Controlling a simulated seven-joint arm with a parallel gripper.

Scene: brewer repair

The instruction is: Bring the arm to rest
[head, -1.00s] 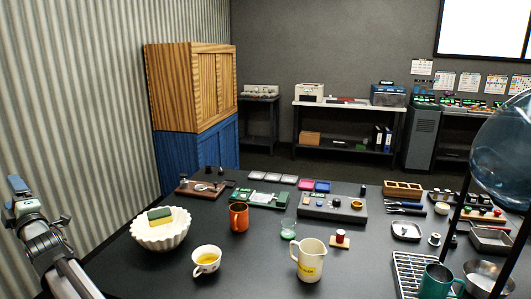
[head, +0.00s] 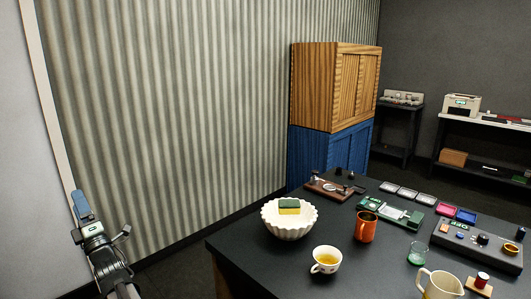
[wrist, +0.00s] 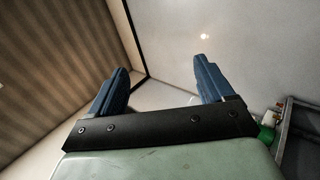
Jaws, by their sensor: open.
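My gripper (head: 82,204) is at the lower left of the head view, raised in front of the corrugated wall and to the left of the table, clear of everything. In the wrist view its two blue fingers (wrist: 161,80) stand well apart with nothing between them. My arm runs down out of the bottom of the head view.
The dark table (head: 235,250) stands to the right, with a white fluted bowl (head: 289,222) holding a sponge (head: 289,206), a cup (head: 325,261), an orange mug (head: 366,228) and a pitcher (head: 441,287). A wood and blue cabinet (head: 335,90) stands behind it.

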